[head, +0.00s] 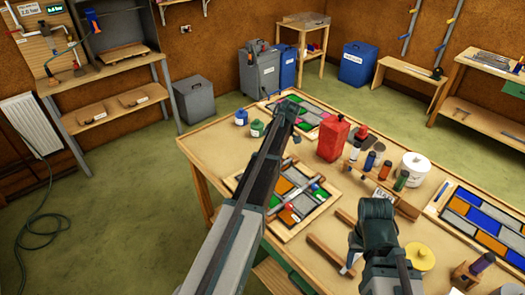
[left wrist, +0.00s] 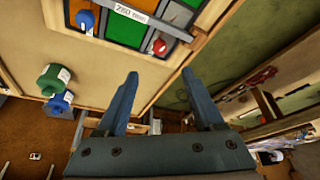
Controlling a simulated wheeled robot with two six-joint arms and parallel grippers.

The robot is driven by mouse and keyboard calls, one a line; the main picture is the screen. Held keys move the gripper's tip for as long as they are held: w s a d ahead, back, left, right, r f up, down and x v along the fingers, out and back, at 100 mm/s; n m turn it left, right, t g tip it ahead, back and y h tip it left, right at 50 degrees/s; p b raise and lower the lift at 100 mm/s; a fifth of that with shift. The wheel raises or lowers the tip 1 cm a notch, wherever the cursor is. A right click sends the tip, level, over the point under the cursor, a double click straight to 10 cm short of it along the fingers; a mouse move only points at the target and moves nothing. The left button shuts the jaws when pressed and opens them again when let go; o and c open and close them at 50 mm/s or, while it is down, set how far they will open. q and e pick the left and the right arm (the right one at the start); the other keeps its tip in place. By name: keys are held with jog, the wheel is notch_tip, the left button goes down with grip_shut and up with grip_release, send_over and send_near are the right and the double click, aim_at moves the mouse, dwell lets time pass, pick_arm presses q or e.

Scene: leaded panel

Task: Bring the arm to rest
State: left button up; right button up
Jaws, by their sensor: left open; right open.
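My left arm reaches across the worktable (head: 218,150) in the head view, its gripper (head: 287,104) at the far end near the back panel. In the left wrist view the left gripper (left wrist: 160,73) has two blue-grey fingers wide apart with nothing between them. The leaded panel (head: 290,192) with coloured panes lies in a wooden frame, partly hidden behind my left arm. My right gripper (head: 352,258) is low over the near side of the table, by wooden strips (head: 326,250); it is open, and I see nothing held in it.
Blue (head: 241,117) and green (head: 257,129) bottles stand left of my left arm. A red can (head: 332,140), several small bottles and a white tub (head: 412,168) stand mid-table. Green floor surrounds the table.

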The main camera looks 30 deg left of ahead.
pick_arm(q)
jog(key=shift+d+f, duration=0.1)
dwell(0.3)
jog(key=s+d+f+m+h+b, duration=0.1)
jog(key=s+d+f+m+b, duration=0.1)
jog(key=s+d+m, duration=0.9)
jog(key=s+d+f+m+h+b, duration=0.2)
jog(key=s+d+f+m, duration=0.1)
jog(key=s+d+m, duration=0.9)
jog(key=s+d, duration=0.5)
jog(key=d, duration=0.3)
jog(key=shift+s+f+m, duration=0.15)
jog(key=shift+f+m, duration=0.15)
jog(key=shift+f, duration=0.05)
jog(key=c, duration=0.3)
jog(key=shift+a, duration=0.15)
